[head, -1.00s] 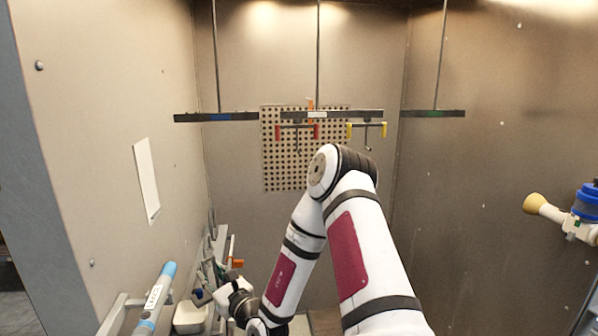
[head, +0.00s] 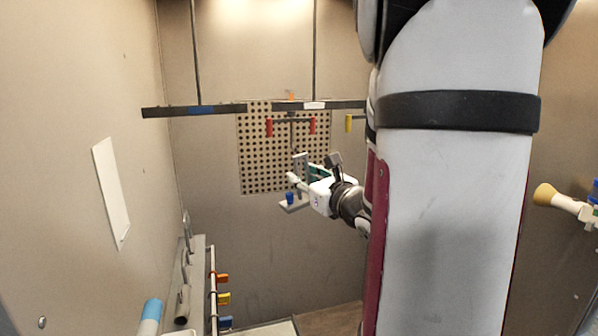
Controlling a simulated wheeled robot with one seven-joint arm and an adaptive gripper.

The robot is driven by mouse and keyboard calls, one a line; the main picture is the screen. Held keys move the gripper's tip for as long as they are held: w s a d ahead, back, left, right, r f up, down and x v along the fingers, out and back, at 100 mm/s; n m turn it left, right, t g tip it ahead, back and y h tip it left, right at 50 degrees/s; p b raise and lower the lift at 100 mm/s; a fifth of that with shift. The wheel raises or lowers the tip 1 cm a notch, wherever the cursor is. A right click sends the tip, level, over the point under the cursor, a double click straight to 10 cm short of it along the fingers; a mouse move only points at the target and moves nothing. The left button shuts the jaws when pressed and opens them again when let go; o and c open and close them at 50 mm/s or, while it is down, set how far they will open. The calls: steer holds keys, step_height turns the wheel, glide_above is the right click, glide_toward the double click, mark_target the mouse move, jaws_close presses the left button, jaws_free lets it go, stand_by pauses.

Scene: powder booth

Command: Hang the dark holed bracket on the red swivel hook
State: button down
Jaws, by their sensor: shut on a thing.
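The red swivel hook hangs under the middle bar, in front of the perforated panel. Its red end pieces (head: 312,125) show on both sides of a thin dark crossbar, with a stem going down from the centre. My gripper (head: 311,178) is below the hook, reaching in from the right. It is shut on a greyish angled piece (head: 299,162), which appears to be the bracket. Its upright part rises left of the fingers, close below the hook in the picture. Its holes cannot be made out, and the fingers partly hide it. Contact with the hook cannot be told.
A yellow-ended hook (head: 348,123) is just right of the red one, partly behind my arm. A bar with a blue mark (head: 203,110) hangs left. A rail with coloured hooks (head: 213,290) stands low left. A yellow-tipped spray nozzle (head: 545,194) projects at right.

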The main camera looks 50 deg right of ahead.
steer(key=shift+s+d+r+h, duration=0.45)
steer(key=shift+s+r+h, duration=0.05)
steer(key=shift+s+r, duration=0.25)
steer(key=d+x, duration=0.1)
steer(key=x, duration=0.6)
steer(key=shift+s+d+f+b, duration=0.15)
steer(key=shift+s+f+b, duration=0.1)
steer(key=shift+b, duration=0.15)
steer(key=shift+w, duration=0.1)
steer(key=shift+d+b+x, duration=0.25)
steer(key=shift+b+x, duration=0.35)
steer(key=shift+x, duration=0.55)
steer(key=shift+d+b+x, duration=0.25)
steer(key=shift+b+x, duration=0.35)
steer(key=shift+x, duration=0.55)
steer(key=shift+s, duration=0.2)
steer(key=shift+f+b, duration=0.7)
steer(key=shift+f, duration=0.1)
steer(key=c, duration=1.2)
jaws_free()
